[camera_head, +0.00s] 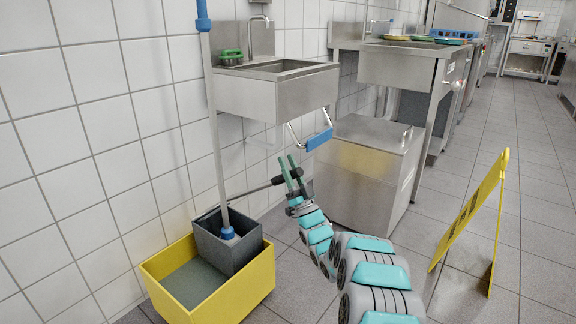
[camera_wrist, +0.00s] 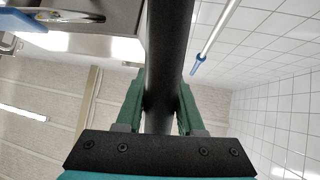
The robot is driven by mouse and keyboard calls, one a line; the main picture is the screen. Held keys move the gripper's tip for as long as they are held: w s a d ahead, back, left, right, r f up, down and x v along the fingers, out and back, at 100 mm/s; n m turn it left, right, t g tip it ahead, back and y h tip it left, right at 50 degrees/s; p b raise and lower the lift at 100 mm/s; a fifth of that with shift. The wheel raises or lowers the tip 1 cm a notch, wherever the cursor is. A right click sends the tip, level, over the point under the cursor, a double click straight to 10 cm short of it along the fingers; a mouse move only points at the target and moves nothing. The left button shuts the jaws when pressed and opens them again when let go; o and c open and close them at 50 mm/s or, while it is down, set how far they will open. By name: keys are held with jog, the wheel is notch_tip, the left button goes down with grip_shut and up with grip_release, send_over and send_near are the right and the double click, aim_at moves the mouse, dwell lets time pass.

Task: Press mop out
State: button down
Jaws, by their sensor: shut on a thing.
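A yellow bucket (camera_head: 235,296) stands on the floor by the tiled wall. A grey wringer (camera_head: 228,252) sits in its back right part. The mop (camera_head: 216,130) stands nearly upright in the wringer, its blue collar at the wringer's top. The mop's head is hidden inside. A dark wringer lever (camera_head: 248,191) slopes up to the right from the wringer. My gripper (camera_head: 291,172) is at the lever's far end, green fingers on both sides. In the wrist view the lever (camera_wrist: 165,60) passes between the fingers (camera_wrist: 160,105); the gripper is shut on it.
A steel sink (camera_head: 275,90) with a blue front bar (camera_head: 319,140) hangs above and behind my gripper. A steel cabinet (camera_head: 362,185) stands close to the right. A yellow floor sign (camera_head: 470,212) stands farther right. The tiled floor between cabinet and sign is clear.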

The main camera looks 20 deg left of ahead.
jog(key=c, duration=0.5)
grip_release()
jog(key=shift+f, duration=0.1)
jog(key=b+v, duration=0.1)
jog(key=v, duration=0.6)
jog(key=shift+s+d+f, duration=0.15)
jog(key=shift+f, duration=0.1)
